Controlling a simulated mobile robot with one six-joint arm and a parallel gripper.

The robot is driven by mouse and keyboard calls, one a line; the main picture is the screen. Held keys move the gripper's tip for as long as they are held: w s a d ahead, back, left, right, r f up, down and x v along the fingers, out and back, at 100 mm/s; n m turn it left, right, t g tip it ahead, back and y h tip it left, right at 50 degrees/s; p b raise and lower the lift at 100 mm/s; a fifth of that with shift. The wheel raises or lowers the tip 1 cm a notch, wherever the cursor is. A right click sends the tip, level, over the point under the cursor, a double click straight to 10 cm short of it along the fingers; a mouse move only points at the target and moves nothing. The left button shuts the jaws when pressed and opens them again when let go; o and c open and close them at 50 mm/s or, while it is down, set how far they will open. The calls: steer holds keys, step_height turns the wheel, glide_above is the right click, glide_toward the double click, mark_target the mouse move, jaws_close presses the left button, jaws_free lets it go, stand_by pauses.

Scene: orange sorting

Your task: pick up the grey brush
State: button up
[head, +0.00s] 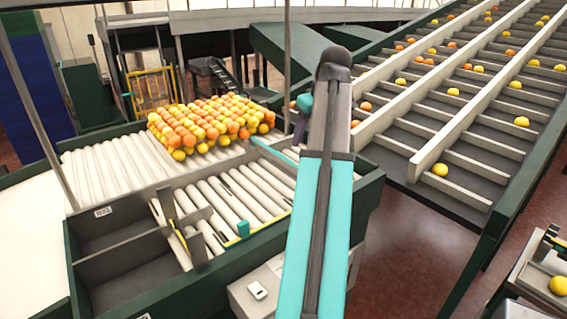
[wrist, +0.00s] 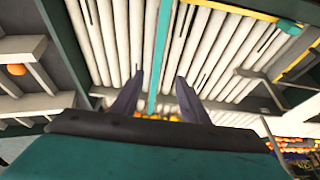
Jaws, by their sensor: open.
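I cannot make out a grey brush for certain in either view. My gripper (wrist: 160,76) shows in the wrist view with its two dark fingers spread apart and nothing between them. Beyond the fingertips lie the white rollers (wrist: 115,30) and a teal bar (wrist: 163,45) that runs across them. In the head view my arm reaches forward over the right side of the roller bed (head: 235,195), and its links hide most of the gripper.
A heap of oranges and yellow fruit (head: 205,125) lies on the rollers at the back. Grey-walled bins (head: 115,245) stand at the front left. A sloped conveyor (head: 430,130) with scattered fruit rises at the right. A teal block (head: 243,229) sits at the rollers' front edge.

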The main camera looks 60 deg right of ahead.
steer(key=p, duration=0.3)
glide_above(294, 165)
steer(key=s+a, duration=0.1)
steer(key=s, duration=0.1)
steer(key=shift+f, duration=3.9)
steer(key=shift+f, duration=0.1)
steer(key=shift+p+x, duration=1)
steer(key=shift+x, duration=0.3)
steer(key=shift+d+p+x, duration=0.2)
steer(key=shift+p+x, duration=0.2)
steer(key=shift+x, duration=0.75)
jaws_close()
